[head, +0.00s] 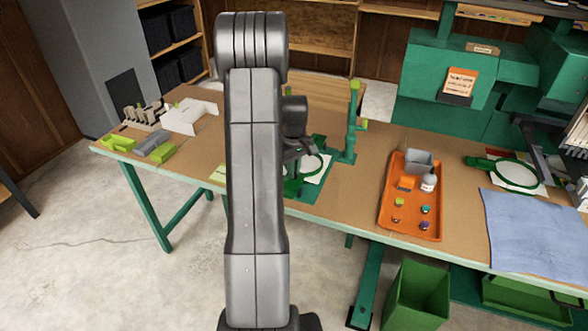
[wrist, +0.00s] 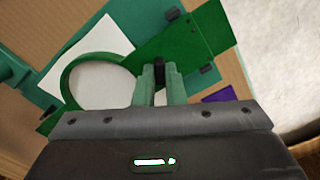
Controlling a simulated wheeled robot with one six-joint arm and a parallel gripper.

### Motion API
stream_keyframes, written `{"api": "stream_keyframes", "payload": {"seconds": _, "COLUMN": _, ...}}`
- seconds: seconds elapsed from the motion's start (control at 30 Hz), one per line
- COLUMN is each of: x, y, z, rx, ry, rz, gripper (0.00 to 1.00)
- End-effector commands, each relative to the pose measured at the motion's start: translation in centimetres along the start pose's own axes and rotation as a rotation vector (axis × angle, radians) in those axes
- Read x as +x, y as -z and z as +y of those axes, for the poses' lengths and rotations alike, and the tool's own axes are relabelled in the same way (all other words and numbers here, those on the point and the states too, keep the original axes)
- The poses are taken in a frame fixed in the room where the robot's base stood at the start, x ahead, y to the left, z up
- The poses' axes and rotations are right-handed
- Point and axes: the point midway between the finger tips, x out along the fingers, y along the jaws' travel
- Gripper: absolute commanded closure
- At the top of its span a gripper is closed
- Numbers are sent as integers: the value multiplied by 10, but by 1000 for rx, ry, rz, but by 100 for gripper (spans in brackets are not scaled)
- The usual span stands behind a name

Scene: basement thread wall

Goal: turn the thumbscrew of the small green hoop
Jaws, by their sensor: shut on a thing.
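The small green hoop (wrist: 68,82) lies over white cloth (wrist: 98,75) in the wrist view, joined to a flat green bracket (wrist: 190,38). In the head view the hoop (head: 318,168) shows partly behind my arm. The dark thumbscrew (wrist: 159,73) is at the hoop's right side. My gripper (wrist: 161,80) is shut on the thumbscrew, one pale green finger on each side of it. In the head view my gripper (head: 299,154) is over the hoop's stand, and the thumbscrew cannot be made out there.
A green post (head: 351,125) stands just right of the hoop. An orange tray (head: 412,222) with small items lies farther right. A larger green hoop (head: 517,189) and blue cloth (head: 535,235) are at far right. White and lime-green items (head: 188,117) are at left.

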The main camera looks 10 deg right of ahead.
Motion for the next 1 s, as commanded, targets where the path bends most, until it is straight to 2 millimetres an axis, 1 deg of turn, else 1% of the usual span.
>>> {"api": "stream_keyframes", "payload": {"seconds": 0.17, "x": 0, "y": 0, "z": 0, "rx": 41, "ry": -1, "rz": 0, "gripper": 100}}
{"api": "stream_keyframes", "payload": {"seconds": 0.37, "x": 1, "y": 0, "z": 0, "rx": 156, "ry": -1, "rz": 0, "gripper": 100}}
{"api": "stream_keyframes", "payload": {"seconds": 1.0, "x": 0, "y": 0, "z": 0, "rx": 738, "ry": -5, "rz": 1, "gripper": 100}}
